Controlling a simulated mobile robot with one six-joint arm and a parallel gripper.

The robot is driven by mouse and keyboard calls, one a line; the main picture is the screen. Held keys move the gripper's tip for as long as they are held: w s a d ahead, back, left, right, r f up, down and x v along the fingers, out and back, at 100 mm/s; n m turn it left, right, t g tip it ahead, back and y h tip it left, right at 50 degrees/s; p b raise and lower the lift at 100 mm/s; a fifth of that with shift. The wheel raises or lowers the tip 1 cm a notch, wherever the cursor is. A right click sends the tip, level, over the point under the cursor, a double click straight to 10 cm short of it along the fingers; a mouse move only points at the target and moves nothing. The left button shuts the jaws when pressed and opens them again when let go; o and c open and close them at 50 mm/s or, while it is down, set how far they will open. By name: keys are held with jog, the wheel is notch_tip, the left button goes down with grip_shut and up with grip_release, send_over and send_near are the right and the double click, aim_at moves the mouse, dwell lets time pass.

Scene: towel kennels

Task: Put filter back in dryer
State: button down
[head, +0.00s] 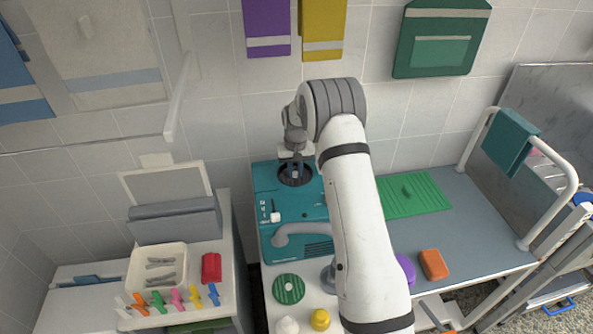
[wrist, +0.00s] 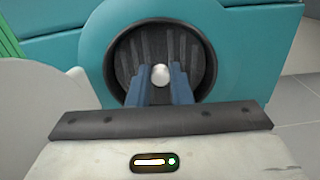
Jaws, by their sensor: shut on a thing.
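The teal dryer (head: 290,215) stands on the counter, with a round dark opening (head: 295,175) in its upper part. In the wrist view the opening has a black rim (wrist: 116,62) set in a teal surround (wrist: 92,50). Inside it shows a dark, ribbed round piece, apparently the filter (wrist: 190,62), with a pale round knob (wrist: 160,76) at its middle. My gripper (wrist: 160,88) reaches into the opening, its blue fingers shut on the knob. The fingers hide the lower part. I cannot tell how deep the filter sits. My gripper also shows in the head view (head: 295,174).
A green striped disc (head: 288,289), a yellow knobbed item (head: 320,320) and an orange block (head: 434,264) lie near the dryer. A green ribbed mat (head: 415,195) lies on the grey table. A bin (head: 157,265), red item (head: 211,267) and coloured clips stand at left.

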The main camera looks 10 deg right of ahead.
jog(key=c, duration=1.2)
grip_release()
jog(key=shift+c, duration=0.2)
jog(key=shift+r, duration=0.15)
notch_tip(320, 180, up, 8)
jog(key=shift+f+b, duration=0.2)
jog(key=shift+b, duration=0.5)
